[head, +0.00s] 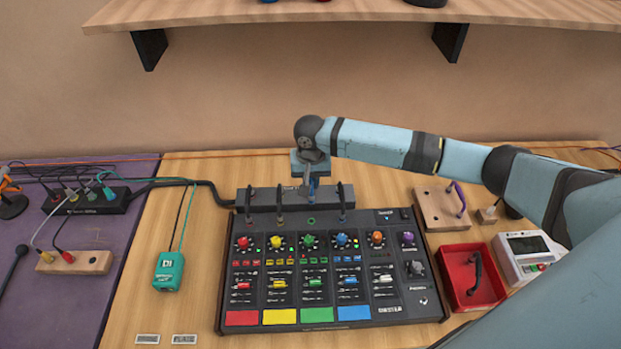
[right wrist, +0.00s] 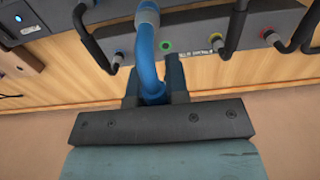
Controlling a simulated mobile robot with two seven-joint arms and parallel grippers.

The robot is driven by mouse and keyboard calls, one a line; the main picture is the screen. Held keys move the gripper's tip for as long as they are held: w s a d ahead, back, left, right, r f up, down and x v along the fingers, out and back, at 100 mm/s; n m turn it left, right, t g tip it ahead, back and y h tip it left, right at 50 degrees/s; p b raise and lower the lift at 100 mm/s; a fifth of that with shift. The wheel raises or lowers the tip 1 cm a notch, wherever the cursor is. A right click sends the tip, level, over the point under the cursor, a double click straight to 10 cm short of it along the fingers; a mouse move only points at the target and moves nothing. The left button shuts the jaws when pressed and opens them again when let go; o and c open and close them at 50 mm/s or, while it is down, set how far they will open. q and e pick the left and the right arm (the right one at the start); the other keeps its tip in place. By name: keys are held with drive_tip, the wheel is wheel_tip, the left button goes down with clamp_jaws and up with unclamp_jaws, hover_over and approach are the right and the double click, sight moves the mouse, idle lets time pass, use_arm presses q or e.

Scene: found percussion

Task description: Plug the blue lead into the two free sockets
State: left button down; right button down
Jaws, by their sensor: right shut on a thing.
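The blue lead (head: 312,187) is a short, thick, curved cable. My right gripper (head: 310,176) is shut on it above the dark socket box (head: 262,196) behind the mixer. In the right wrist view the blue lead (right wrist: 146,50) bends up between the fingers (right wrist: 155,88) to a grey-blue plug at the top edge. A free green-ringed socket (right wrist: 165,45) shows beside the lead on the box. Another green-ringed socket (head: 311,220) shows empty on the mixer (head: 335,270). The lead's other end is hidden by the gripper. My left gripper is out of view.
Black leads (head: 280,204) bridge box and mixer on both sides of the blue one. A red tray (head: 455,270), a white device (head: 528,252) and a wooden block (head: 432,208) stand right. A teal box (head: 169,271) lies left. A shelf (head: 300,13) overhangs the back.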

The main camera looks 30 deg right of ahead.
drive_tip(key=shift+f+p, duration=0.1)
drive_tip(key=shift+p, duration=0.3)
wheel_tip(320, 180, down, 6)
drive_tip(key=shift+r, duration=0.25)
idle(0.5)
idle(0.3)
